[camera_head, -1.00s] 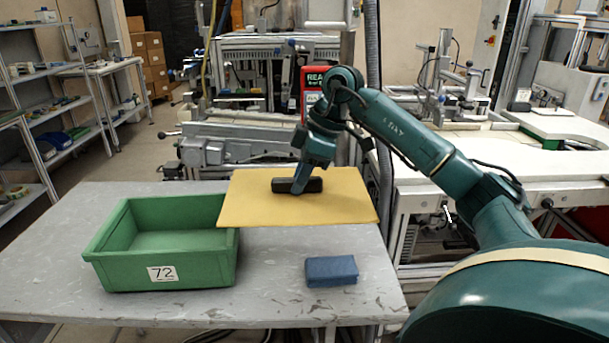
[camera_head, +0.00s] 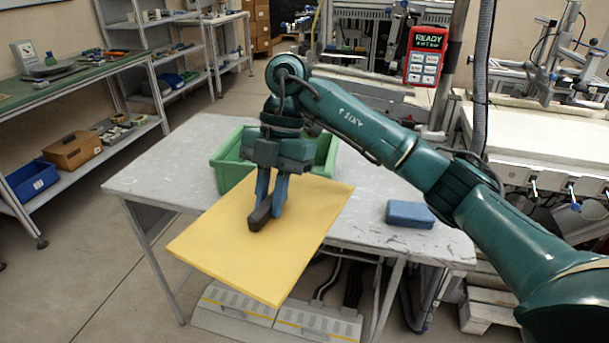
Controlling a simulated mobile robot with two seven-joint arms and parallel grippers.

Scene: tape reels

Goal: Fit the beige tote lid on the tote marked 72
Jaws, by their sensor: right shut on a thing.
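The beige, yellowish tote lid (camera_head: 225,240) is a flat panel with a dark bar handle (camera_head: 260,217) on top. My right gripper (camera_head: 268,203) is shut on this handle and holds the lid up, turned at an angle to the table. The green tote (camera_head: 229,176) stands on the grey table behind the lid, open at the top. The lid and my right arm cover much of the tote, and its 72 label is hidden now; it shows in the earlier frame. My left gripper is not in view.
A blue block (camera_head: 410,214) lies on the table (camera_head: 160,180) to the right of the tote. The lid's near corner reaches past the table's front edge over the floor. Shelves (camera_head: 95,140) stand at the left, with clear floor between.

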